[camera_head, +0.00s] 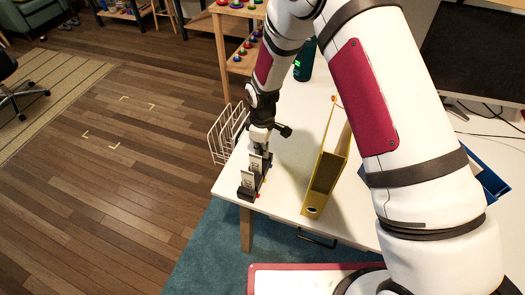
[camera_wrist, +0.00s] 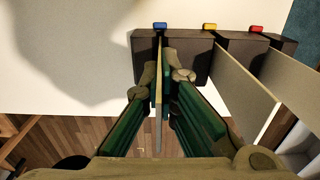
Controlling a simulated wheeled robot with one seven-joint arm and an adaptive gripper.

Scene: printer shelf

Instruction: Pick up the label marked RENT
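A black holder (camera_head: 246,192) stands near the left edge of the white table, with pale upright labels in it. Two labels show in front of my gripper (camera_head: 260,144) in the head view, the nearer label (camera_head: 247,180) and the middle label (camera_head: 256,163); their print is too small to read. In the wrist view my gripper (camera_wrist: 161,80) has a finger on each side of a thin label (camera_wrist: 158,115) in the slot by the blue marker (camera_wrist: 160,25). The pads appear to press on it. Its face is edge-on, so I cannot read whether it says RENT.
Beside the gripped label, two other labels stand by the yellow marker (camera_wrist: 209,26) and red marker (camera_wrist: 256,29). A white wire rack (camera_head: 226,132) is left of the holder. A yellow binder (camera_head: 325,172) stands to the right. A green container (camera_head: 304,62) is behind.

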